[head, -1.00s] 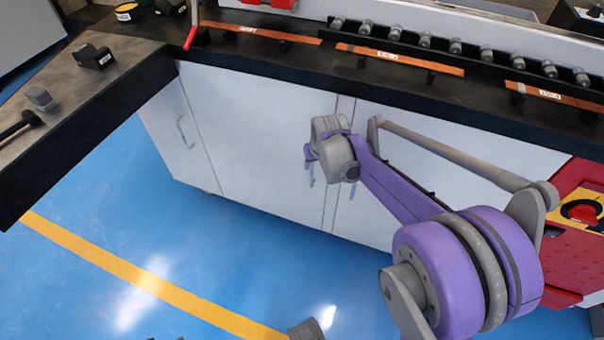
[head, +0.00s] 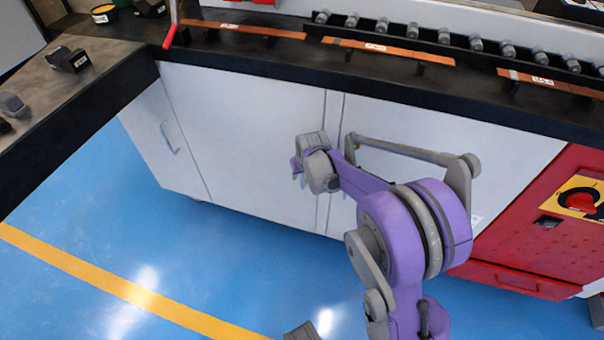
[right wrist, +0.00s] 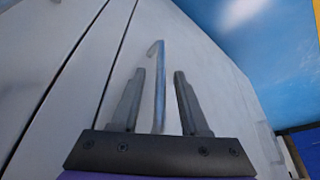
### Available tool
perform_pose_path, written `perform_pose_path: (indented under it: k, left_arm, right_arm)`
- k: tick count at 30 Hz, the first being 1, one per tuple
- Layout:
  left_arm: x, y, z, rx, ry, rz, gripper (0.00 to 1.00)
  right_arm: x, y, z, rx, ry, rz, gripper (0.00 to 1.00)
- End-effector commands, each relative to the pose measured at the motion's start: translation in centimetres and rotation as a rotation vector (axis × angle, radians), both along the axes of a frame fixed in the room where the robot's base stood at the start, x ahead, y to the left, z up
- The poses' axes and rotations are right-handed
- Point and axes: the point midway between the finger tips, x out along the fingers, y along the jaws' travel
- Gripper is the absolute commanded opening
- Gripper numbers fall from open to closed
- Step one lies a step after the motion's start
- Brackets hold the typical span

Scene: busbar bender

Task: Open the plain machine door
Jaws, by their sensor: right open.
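The plain white machine door (head: 245,130) is in the front of the machine below the black worktop in the head view. It looks shut, flush with its neighbours. My right gripper (head: 297,172) is at the door's right side, near the seam with the neighbouring white panel (head: 400,160). In the right wrist view, the upright bar handle (right wrist: 160,98) stands between the two dark fingers of my open right gripper (right wrist: 158,75), with room on both sides. In the head view my wrist mostly hides that handle.
A black worktop edge (head: 300,75) runs above the doors. Another worktop (head: 110,60) juts out at the left. A red cabinet with a rotary switch (head: 578,200) stands at the right. The blue floor (head: 120,225) before the doors is clear.

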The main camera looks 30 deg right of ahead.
Motion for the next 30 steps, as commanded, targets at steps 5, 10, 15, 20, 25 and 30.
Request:
perform_pose_path:
  k: [5, 10, 15, 20, 25, 30]
  left_arm:
    - [0.0, 0.0, 0.01, 0.0, 0.0, 0.0, 0.5]
    - [0.0, 0.0, 0.0, 0.0, 0.0, 0.0, 0.5]
    - [0.0, 0.0, 0.0, 0.0, 0.0, 0.0, 0.5]
    - [0.0, 0.0, 0.0, 0.0, 0.0, 0.0, 0.5]
    - [0.0, 0.0, 0.0, 0.0, 0.0, 0.0, 0.5]
    - [0.0, 0.0, 0.0, 0.0, 0.0, 0.0, 0.5]
  right_arm:
    - [-0.02, 0.01, 0.02, 0.0, 0.0, 0.0, 0.23]
    - [-0.02, 0.01, 0.03, 0.0, 0.0, 0.0, 0.0]
    - [-0.02, 0.01, 0.03, 0.0, 0.0, 0.0, 0.0]
    - [-0.02, 0.01, 0.03, 0.0, 0.0, 0.0, 0.0]
    - [-0.02, 0.01, 0.03, 0.0, 0.0, 0.0, 0.0]
    - [-0.02, 0.01, 0.03, 0.0, 0.0, 0.0, 0.0]
